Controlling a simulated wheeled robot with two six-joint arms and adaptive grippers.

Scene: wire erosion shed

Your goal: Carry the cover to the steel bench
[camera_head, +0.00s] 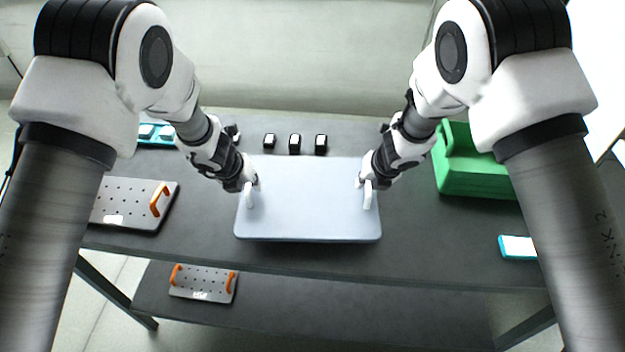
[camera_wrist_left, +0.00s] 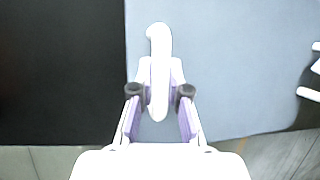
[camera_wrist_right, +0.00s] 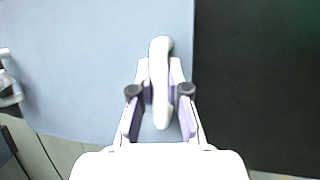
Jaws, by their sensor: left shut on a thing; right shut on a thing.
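The cover (camera_head: 308,205) is a flat pale blue-grey panel with two white handles. It is level at the middle of the dark table (camera_head: 430,230); I cannot tell whether it touches the top. My left gripper (camera_head: 247,184) is shut on the cover's left handle (camera_wrist_left: 158,60). My right gripper (camera_head: 369,182) is shut on its right handle (camera_wrist_right: 160,70). In both wrist views the handle stands between the fingers, with the panel below. I cannot tell whether this table is the steel bench.
A perforated plate with an orange handle (camera_head: 125,205) lies on the left. A similar plate (camera_head: 203,283) lies on the lower shelf (camera_head: 330,310). Several black blocks (camera_head: 295,144) stand behind the cover. A green crate (camera_head: 475,180) and a teal-edged box (camera_head: 518,248) are on the right.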

